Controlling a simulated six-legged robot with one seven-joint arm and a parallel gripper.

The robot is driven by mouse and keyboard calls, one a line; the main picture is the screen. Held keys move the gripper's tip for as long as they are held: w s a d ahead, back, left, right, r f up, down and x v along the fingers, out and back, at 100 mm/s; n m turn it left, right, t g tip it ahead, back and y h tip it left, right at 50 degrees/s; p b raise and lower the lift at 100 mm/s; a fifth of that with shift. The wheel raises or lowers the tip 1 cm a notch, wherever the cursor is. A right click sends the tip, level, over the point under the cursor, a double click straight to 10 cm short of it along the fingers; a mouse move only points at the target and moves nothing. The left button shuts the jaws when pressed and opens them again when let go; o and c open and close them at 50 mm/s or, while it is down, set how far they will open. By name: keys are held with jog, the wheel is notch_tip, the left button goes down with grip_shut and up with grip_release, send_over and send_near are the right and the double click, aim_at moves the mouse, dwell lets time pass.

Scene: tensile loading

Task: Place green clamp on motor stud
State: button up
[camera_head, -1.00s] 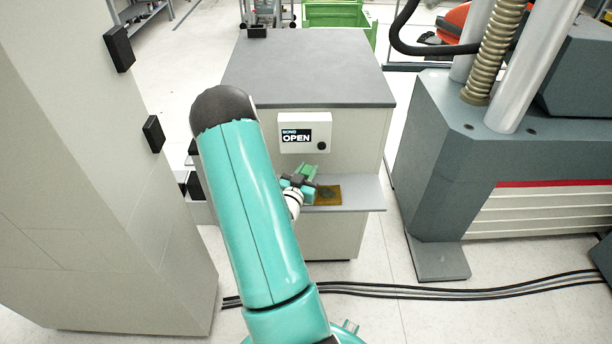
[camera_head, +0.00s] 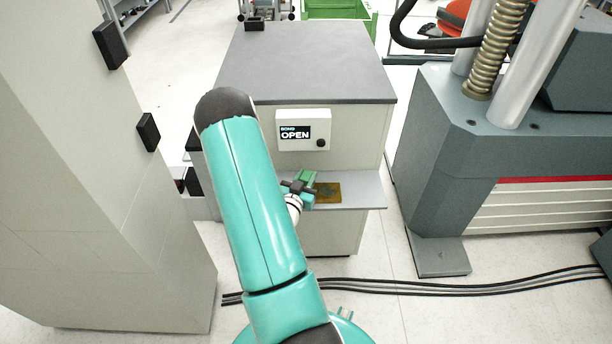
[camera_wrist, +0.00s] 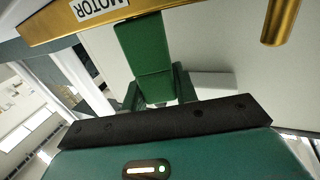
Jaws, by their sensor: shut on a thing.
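The green clamp (camera_wrist: 145,50) is a green block standing out from between the fingers of my gripper (camera_wrist: 158,90) in the wrist view. My gripper is shut on it. A gold bar with a white MOTOR label (camera_wrist: 97,5) crosses the top left of that view, close to the clamp's far end; I cannot tell whether they touch. A gold rounded peg (camera_wrist: 280,20), possibly the motor stud, is at the upper right, apart from the clamp. In the head view the clamp (camera_head: 308,177) and my gripper (camera_head: 298,187) are small, just above the cabinet's shelf, partly behind my arm.
A grey shelf (camera_head: 360,192) juts from a cabinet with a grey top (camera_head: 310,65); a gold-brown plate (camera_head: 328,193) lies on it. A white box (camera_head: 303,130) reading OPEN is above. A large grey machine (camera_head: 435,150) stands right, a pale cabinet (camera_head: 90,180) left. Black cables (camera_head: 430,290) cross the floor.

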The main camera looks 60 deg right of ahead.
jog(key=o, duration=1.1)
jog(key=shift+f, duration=0.15)
jog(key=shift+w, duration=0.1)
jog(key=shift+a, duration=0.2)
jog(key=s+a, duration=0.1)
jog(key=a, duration=1)
jog(key=shift+a, duration=0.3)
jog(key=shift+r, duration=0.2)
